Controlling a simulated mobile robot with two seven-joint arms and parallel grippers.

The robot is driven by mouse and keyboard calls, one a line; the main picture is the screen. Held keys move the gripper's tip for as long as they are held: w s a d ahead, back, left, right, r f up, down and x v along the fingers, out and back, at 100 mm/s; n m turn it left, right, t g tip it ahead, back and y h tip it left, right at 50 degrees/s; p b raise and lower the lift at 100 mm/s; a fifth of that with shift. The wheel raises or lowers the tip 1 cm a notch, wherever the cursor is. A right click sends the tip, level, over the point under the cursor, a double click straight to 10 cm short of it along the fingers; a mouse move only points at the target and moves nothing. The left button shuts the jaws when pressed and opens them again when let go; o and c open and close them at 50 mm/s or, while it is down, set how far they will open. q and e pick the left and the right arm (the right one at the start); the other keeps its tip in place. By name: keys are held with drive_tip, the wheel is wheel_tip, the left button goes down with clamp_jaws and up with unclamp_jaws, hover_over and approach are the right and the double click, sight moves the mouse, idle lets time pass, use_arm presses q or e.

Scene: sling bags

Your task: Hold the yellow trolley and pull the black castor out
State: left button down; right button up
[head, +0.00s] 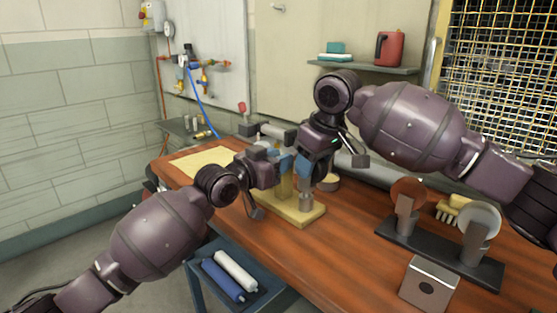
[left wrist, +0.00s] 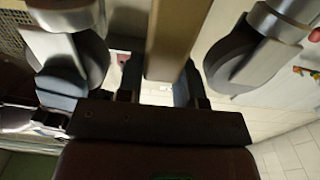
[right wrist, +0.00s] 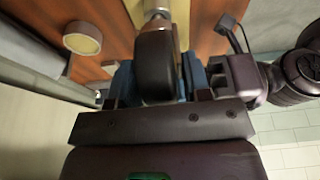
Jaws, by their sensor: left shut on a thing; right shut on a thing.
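The yellow trolley (head: 299,217) has a flat base on the wooden bench and an upright yellow post (head: 286,187). My left gripper (head: 280,169) is shut on this post, which stands between its fingers in the left wrist view (left wrist: 180,40). My right gripper (head: 305,166) is shut on a black castor (right wrist: 154,68), with blue fingertips on both sides of the wheel. Its metal stem (head: 306,201) points down to the trolley base. Whether the stem is still seated is unclear.
A dark stand (head: 440,252) with two disc-topped posts is at the right, behind a metal box (head: 430,283). A round tan item (head: 329,183) lies behind the trolley. A blue cart (head: 207,283) with rolls stands before the bench.

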drive_tip(key=shift+r, duration=1.95)
drive_tip(key=shift+r, duration=0.25)
drive_tip(key=shift+r, duration=2)
use_arm(q)
drive_tip(key=shift+f, duration=0.1)
drive_tip(key=c, duration=0.7)
unclamp_jaws()
drive_tip(key=shift+a, duration=0.1)
